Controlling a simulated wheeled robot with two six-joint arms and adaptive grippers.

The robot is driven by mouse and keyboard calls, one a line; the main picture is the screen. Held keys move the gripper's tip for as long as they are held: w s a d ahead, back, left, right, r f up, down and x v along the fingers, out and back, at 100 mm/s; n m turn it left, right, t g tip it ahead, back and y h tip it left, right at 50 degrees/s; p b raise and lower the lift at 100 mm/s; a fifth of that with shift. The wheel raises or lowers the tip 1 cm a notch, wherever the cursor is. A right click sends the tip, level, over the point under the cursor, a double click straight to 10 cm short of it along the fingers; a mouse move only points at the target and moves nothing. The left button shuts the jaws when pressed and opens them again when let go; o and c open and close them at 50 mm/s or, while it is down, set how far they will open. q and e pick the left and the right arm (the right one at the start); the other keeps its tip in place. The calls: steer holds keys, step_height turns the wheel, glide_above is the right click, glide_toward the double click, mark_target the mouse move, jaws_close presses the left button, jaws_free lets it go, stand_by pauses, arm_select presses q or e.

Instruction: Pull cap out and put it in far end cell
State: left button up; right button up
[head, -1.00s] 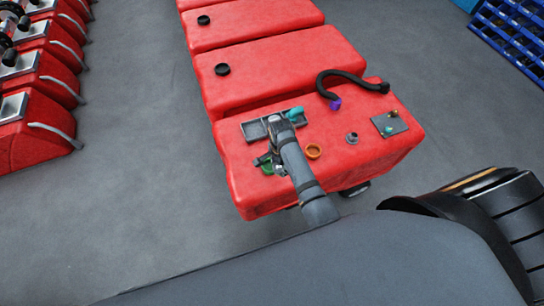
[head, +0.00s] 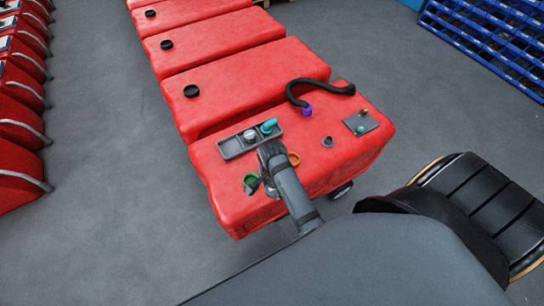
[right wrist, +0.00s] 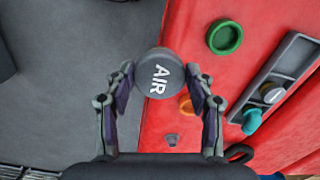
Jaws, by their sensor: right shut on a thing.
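My right gripper (head: 262,180) is shut on a dark grey round cap marked "AIR" (right wrist: 160,74). The cap sits between the fingertips, overlapping the red tank's edge in the right wrist view and clear of the rings. A long grey tray (right wrist: 288,62) lies on the tank top, also seen in the head view (head: 231,148). The tray holds a grey knob-like cap (head: 250,136) in its middle and a teal piece (head: 269,126) at one end. The cell at the other end looks empty. My left gripper is not in view.
The tank top carries a green ring (right wrist: 224,37), an orange ring (head: 294,159), a small grey fitting (head: 327,142), a black hose (head: 300,88) with a purple end and a small plate (head: 361,122). More red tanks stand behind. Grey floor is open to the left.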

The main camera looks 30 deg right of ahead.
mark_target(271, 189)
steer(key=shift+r, duration=0.7)
stand_by(0.4)
steer(key=shift+w+a+r, duration=0.15)
steer(key=shift+r, duration=2.45)
steer(key=shift+f, duration=2.65)
steer(key=shift+r, duration=2.4)
steer(key=shift+w, duration=0.1)
